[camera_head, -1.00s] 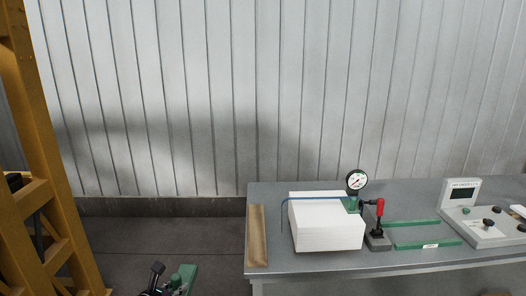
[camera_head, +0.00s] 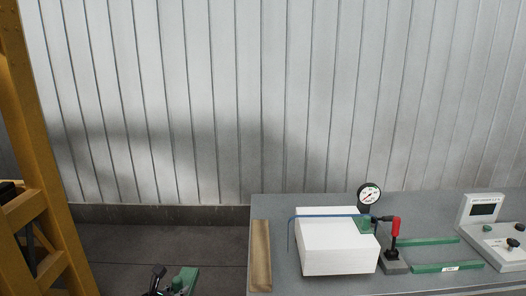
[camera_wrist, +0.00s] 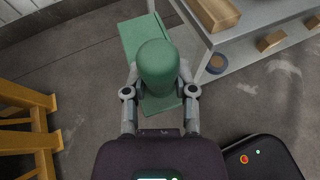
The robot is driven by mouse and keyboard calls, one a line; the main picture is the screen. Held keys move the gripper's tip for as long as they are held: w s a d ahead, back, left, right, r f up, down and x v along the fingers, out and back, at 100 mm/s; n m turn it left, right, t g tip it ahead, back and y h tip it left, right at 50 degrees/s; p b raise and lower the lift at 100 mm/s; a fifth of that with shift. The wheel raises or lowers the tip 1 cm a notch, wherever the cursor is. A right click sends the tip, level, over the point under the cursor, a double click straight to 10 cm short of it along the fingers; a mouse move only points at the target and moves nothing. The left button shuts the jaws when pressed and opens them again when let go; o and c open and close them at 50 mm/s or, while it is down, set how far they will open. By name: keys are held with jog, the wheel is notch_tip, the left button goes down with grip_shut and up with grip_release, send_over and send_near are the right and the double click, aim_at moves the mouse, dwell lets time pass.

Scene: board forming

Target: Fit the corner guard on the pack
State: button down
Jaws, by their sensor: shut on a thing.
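The pack is a white stack of sheets (camera_head: 338,258) on the grey bench, with a blue strap (camera_head: 318,217) across its top and hanging at its left side. My gripper (camera_wrist: 160,90) is shut on a green part with a rounded knob (camera_wrist: 157,66) and flat green plates, which I take to be the corner guard. The green part also shows at the bottom edge of the head view (camera_head: 184,280), partly cut off. It is left of the bench, apart from the pack. The knob hides part of the plates in the wrist view.
The bench (camera_head: 268,205) carries a brown bar (camera_head: 261,256), a pressure gauge (camera_head: 369,196), a red-handled clamp (camera_head: 396,228), green strips (camera_head: 448,267) and a control box (camera_head: 488,236). A yellow frame (camera_head: 52,225) stands at left.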

jog(key=shift+w+d, duration=0.1)
jog(key=shift+d, duration=0.1)
jog(key=shift+r, duration=0.15)
jog(key=shift+r+p, duration=0.6)
jog(key=shift+p, duration=0.15)
notch_tip(320, 180, up, 20)
jog(key=p, duration=1.9)
jog(key=shift+f+p, duration=0.25)
jog(key=shift+p, duration=0.05)
jog(key=shift+f, duration=0.1)
notch_tip(320, 180, down, 9)
jog(key=b, duration=0.9)
jog(key=shift+w+d, duration=0.1)
